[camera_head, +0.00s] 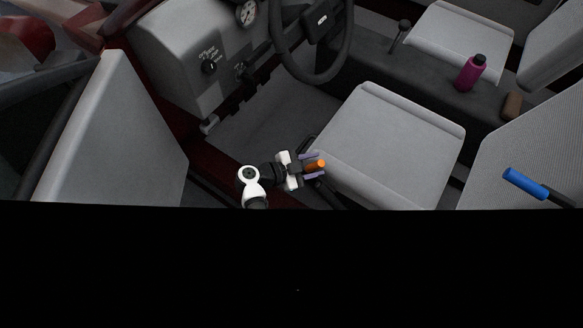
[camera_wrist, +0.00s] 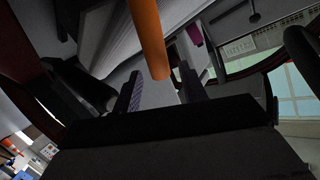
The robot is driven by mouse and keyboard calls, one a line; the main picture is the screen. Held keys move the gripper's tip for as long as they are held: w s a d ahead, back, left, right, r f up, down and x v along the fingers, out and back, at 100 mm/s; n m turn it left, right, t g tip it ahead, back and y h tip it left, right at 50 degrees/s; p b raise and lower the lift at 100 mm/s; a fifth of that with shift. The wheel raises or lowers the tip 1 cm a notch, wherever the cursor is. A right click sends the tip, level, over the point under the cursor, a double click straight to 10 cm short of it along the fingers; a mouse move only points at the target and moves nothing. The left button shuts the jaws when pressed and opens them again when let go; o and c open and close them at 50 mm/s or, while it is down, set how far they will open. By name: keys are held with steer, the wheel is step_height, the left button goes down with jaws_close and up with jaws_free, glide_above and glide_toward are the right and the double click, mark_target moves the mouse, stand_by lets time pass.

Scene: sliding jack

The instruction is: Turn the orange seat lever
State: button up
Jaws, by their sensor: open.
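The orange seat lever (camera_head: 316,165) is a short orange cylinder at the near front corner of the grey seat cushion. My gripper (camera_head: 313,165) is at the lever, with its purple-tinted fingers open and one to each side of it in the head view. In the wrist view the orange lever (camera_wrist: 149,38) hangs down from the top edge, and its rounded end lies between the two fingers of my gripper (camera_wrist: 160,88). The fingers look apart from the lever. Whether either one touches it is not clear.
The grey seat (camera_head: 385,140) is just right of my gripper. The steering wheel (camera_head: 313,35) and dashboard (camera_head: 195,50) are beyond. An open door (camera_head: 110,140) stands at left. A blue handle (camera_head: 526,183) is by the right seatback, and a magenta bottle (camera_head: 470,73) stands behind the seat.

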steer(key=b+v, duration=0.1)
steer(key=v, duration=1)
